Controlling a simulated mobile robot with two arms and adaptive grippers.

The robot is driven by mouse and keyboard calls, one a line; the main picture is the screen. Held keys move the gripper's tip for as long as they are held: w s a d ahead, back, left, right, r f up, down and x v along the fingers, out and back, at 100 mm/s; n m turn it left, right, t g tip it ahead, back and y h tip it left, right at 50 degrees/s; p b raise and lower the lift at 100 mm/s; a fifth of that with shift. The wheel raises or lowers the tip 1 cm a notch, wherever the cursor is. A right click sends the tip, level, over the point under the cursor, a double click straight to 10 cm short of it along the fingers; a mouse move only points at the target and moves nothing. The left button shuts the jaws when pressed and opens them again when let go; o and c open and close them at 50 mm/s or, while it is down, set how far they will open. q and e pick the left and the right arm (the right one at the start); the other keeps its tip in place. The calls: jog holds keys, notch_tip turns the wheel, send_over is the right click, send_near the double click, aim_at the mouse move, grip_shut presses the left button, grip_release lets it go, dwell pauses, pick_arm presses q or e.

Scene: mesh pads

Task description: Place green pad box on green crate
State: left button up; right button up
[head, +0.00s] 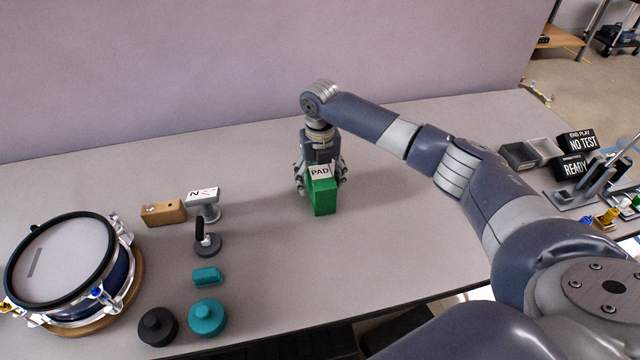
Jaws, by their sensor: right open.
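The green pad box (324,196) stands upright on the grey table near its middle, with a white label reading PAD on top. My right gripper (321,180) points down at the box from behind, with its fingers apart on the left and right of it. The box hides part of the gripper, and I cannot tell whether the fingers touch it. I cannot make out a green crate; only a small green item (636,201) shows at the right edge, cut off. My left gripper is not in view.
A drum (68,262) stands at the left. Near it are a wooden block (163,213), a grey stamp-like piece (203,205), a dark-handled piece (207,240), and teal (207,318) and black (157,327) knobs. Black signs (575,168) and stands crowd the right. Table left of the box is clear.

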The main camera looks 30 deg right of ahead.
notch_tip(320, 180, down, 2)
jog(key=shift+f, duration=0.1)
jog(key=c, duration=1.5)
jog(key=shift+r, duration=0.2)
